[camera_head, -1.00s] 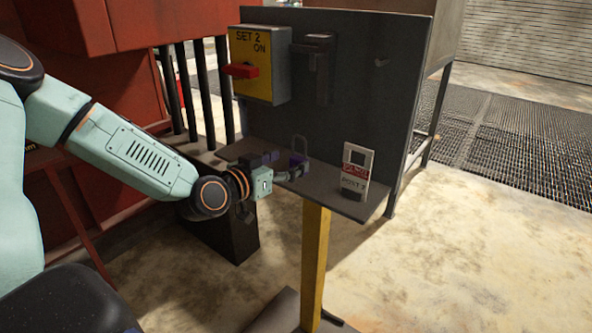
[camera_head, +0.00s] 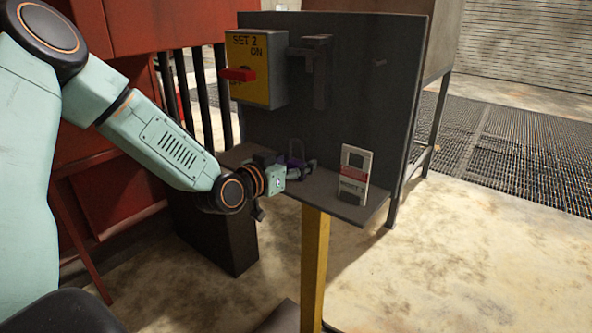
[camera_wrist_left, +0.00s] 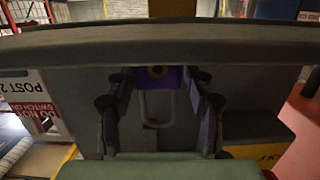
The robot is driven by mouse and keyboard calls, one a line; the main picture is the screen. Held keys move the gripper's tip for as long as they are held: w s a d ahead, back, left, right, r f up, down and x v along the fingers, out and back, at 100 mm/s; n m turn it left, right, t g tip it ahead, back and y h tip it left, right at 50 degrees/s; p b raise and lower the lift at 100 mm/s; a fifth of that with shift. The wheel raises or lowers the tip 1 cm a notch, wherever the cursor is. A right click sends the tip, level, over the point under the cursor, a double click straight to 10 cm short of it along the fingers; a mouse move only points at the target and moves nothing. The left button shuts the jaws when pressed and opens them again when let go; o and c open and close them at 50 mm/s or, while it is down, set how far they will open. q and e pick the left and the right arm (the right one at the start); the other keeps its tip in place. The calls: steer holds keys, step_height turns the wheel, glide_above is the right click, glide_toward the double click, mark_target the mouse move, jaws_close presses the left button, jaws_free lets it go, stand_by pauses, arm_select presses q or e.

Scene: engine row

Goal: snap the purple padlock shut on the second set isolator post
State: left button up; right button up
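The purple padlock (camera_head: 296,153) stands on the grey shelf with its shackle up. In the left wrist view its purple body (camera_wrist_left: 158,77) and grey shackle (camera_wrist_left: 158,108) show between my fingers. My left gripper (camera_head: 300,167) reaches in low over the shelf, one finger on each side of the padlock. The fingers look open, with narrow gaps beside the body; contact is hard to tell. The yellow SET 2 isolator (camera_head: 250,52) has a red handle (camera_head: 238,74), pointing sideways near ON. A dark latch-like fitting (camera_head: 315,68) is beside it. My right gripper is not in view.
A white and red POST 2 card (camera_head: 354,176) leans on the right part of the shelf (camera_head: 318,188). The dark back panel (camera_head: 375,100) rises behind. A yellow post (camera_head: 314,255) supports the shelf.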

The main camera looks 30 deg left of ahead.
arm_select(q)
steer(key=shift+d, duration=0.15)
steer(key=c, duration=0.9)
steer(key=shift+r, duration=0.15)
steer(key=shift+c, duration=0.2)
steer(key=shift+r, duration=0.35)
step_height(320, 180, up, 8)
steer(key=p, duration=0.3)
steer(key=shift+f+p, duration=0.1)
steer(key=shift+p, duration=0.2)
steer(key=shift+r, duration=0.65)
